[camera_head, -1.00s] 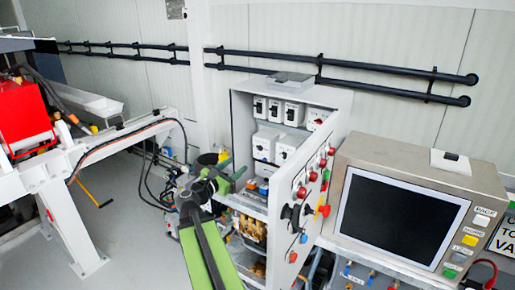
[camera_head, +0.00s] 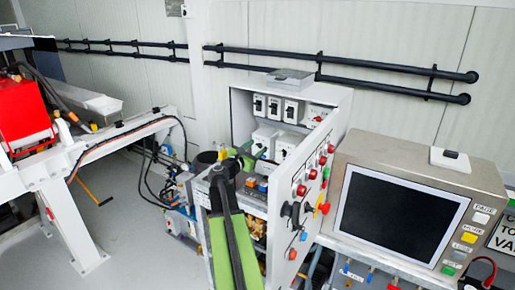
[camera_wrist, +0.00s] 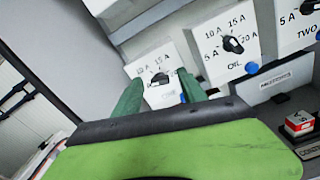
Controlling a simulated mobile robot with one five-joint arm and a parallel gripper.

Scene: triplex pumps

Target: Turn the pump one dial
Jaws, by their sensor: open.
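The pump one dial (camera_wrist: 160,78) is a small black knob on a white panel in the wrist view, with amp marks around it and a faint label below that seems to read ONE. My gripper (camera_wrist: 160,80) is open, with its green fingers left and right of this dial in the picture. I cannot tell whether they touch it. In the head view my gripper (camera_head: 238,160) is at the front of the open cabinet (camera_head: 240,118), by the lower white boxes (camera_head: 266,138). The dial is too small to make out there.
To the right in the wrist view are the OIL dial (camera_wrist: 232,44) and the TWO dial (camera_wrist: 308,7), with blue buttons nearby. The cabinet door (camera_head: 300,205) with red knobs stands open at right, beside a screen console (camera_head: 400,215). A white frame (camera_head: 95,165) stands at left.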

